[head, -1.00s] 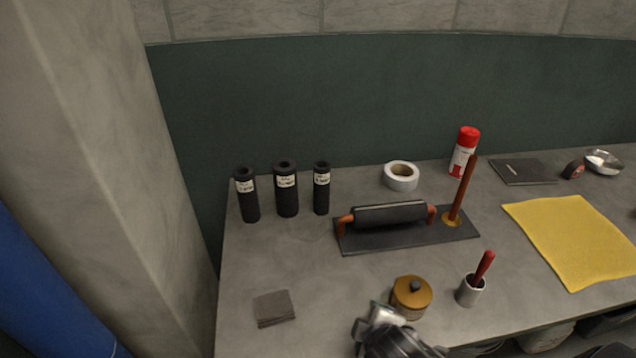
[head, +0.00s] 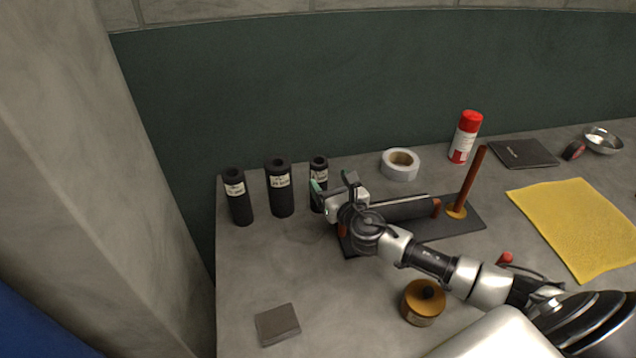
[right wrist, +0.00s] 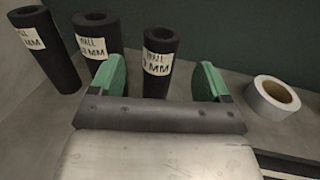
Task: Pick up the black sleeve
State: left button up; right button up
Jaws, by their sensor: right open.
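Three upright black sleeves with white labels stand in a row at the table's back left: the left one (head: 238,198), the wider middle one (head: 280,190) and the slim right one (head: 318,180). My right gripper (head: 334,184) is open and empty, close to the slim right sleeve and partly hiding it in the head view. In the right wrist view, the slim sleeve (right wrist: 158,62) shows in the gap between the two green-padded fingers, seemingly just beyond them. The middle sleeve (right wrist: 98,38) is just left of the left finger. My left gripper is not in view.
A tape roll (head: 400,165), a red-capped can (head: 465,137) and an upright rod (head: 468,180) are to the right. An ochre tin (head: 422,303) and grey pads (head: 277,325) are nearer. The front-left table is mostly clear.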

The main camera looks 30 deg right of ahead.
aim_at(323, 171)
jog(key=shift+w, duration=0.65)
jog(key=shift+w+f, duration=0.1)
jog(key=shift+w, duration=0.25)
jog(key=shift+w+d, duration=0.1)
jog(key=shift+w, duration=0.2)
jog(key=w, duration=0.4)
jog(key=shift+d+p, duration=0.1)
jog(key=shift+p, duration=0.3)
jog(key=shift+w, duration=0.3)
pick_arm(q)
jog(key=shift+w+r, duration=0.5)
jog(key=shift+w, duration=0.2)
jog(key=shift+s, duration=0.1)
pick_arm(e)
jog(key=shift+s, duration=0.1)
